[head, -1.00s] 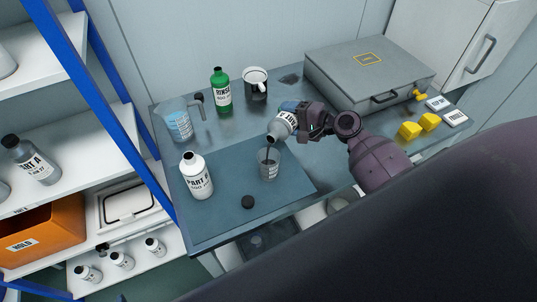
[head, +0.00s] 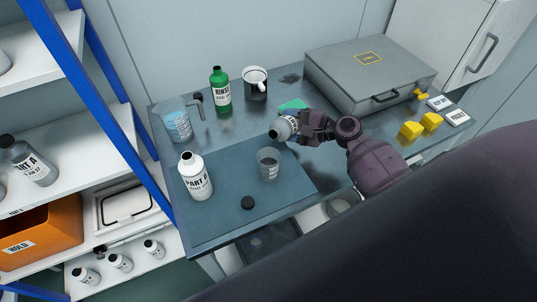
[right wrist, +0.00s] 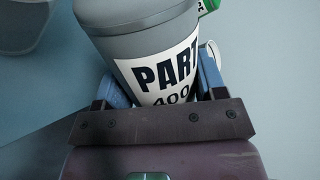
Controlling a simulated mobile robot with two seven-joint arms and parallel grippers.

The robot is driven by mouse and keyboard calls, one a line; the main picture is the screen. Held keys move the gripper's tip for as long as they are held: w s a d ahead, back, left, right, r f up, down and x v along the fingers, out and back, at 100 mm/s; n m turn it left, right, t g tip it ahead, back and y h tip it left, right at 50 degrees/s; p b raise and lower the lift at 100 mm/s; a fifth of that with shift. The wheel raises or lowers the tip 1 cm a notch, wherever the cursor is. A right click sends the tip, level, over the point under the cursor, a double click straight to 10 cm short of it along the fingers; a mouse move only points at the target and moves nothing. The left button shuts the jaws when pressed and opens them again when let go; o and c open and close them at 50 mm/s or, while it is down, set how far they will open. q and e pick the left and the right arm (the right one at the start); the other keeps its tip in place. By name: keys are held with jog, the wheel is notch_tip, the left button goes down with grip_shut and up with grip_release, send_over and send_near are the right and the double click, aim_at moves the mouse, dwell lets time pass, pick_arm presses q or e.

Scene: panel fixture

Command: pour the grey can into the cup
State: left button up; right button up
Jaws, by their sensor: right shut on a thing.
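The grey can (head: 281,130), with a white label, is held tilted in my right gripper (head: 303,126), its mouth end pointing left, above and behind the cup. No stream shows from it. In the right wrist view the can (right wrist: 140,38) sits between the two fingers (right wrist: 165,92), its label reading PART and 400. The clear cup (head: 268,166) stands upright on the blue-grey mat (head: 228,210), apart from the can, with dark contents inside. My left gripper is not in view.
A white PART bottle (head: 195,178) and a black cap (head: 248,202) are on the mat. Behind are a jug with blue liquid (head: 176,124), a green rinse bottle (head: 220,92), a mug (head: 255,83), a green flat piece (head: 294,104) and a grey case (head: 345,80).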

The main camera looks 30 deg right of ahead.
jog(key=shift+s+a+r, duration=0.1)
jog(key=shift+s, duration=0.05)
jog(key=shift+s+a+f+m+y, duration=0.1)
jog(key=shift+a+f+m+y, duration=0.2)
jog(key=shift+f+m, duration=0.45)
jog(key=shift+s+a+r+m+p, duration=0.3)
jog(key=shift+r+m+p, duration=0.3)
jog(key=shift+p, duration=0.35)
jog(key=shift+a+f+m+y, duration=0.15)
jog(key=shift+f+m+y, duration=0.3)
jog(key=shift+f, duration=0.3)
jog(key=shift+f+m, duration=0.2)
jog(key=shift+m, duration=0.3)
jog(key=shift+r+m+y+p, duration=0.15)
jog(key=shift+m+y+p, duration=0.2)
jog(key=shift+m, duration=0.25)
jog(key=shift+w+m, duration=0.1)
jog(key=shift+m, duration=0.4)
jog(key=shift+f+m+y+p, duration=0.2)
jog(key=shift+m+y+p, duration=0.25)
jog(key=shift+m, duration=0.55)
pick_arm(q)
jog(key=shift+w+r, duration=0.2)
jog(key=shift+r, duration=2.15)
pick_arm(e)
jog(key=shift+f+m+y, duration=0.25)
jog(key=shift+m, duration=0.75)
